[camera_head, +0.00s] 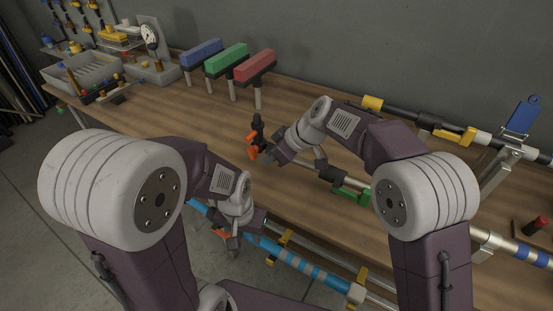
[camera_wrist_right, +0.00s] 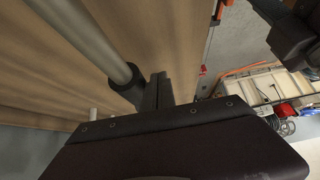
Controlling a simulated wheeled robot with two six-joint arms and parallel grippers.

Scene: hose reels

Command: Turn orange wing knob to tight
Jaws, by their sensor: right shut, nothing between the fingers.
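An orange winged piece (camera_head: 252,153), which looks like the wing knob, sits at the foot of a black upright fitting (camera_head: 258,128) on the bench. My right gripper (camera_head: 268,158) is just to its right, shut and empty; I cannot tell whether it touches the knob. In the right wrist view its fingers (camera_wrist_right: 158,92) are together beside a black collar (camera_wrist_right: 130,88) on a grey bar (camera_wrist_right: 90,40). My left gripper (camera_head: 232,243) is lower, by the bench's front edge, next to another orange piece (camera_head: 221,234). Its finger gap is too small to read.
A blue pipe (camera_head: 290,258) with yellow clamps runs along the bench front. A green block (camera_head: 352,190) on a rod lies near my right arm. Blue, green and red T-shaped stands (camera_head: 254,66) and a grey tray (camera_head: 85,72) stand behind. The bench's left middle is clear.

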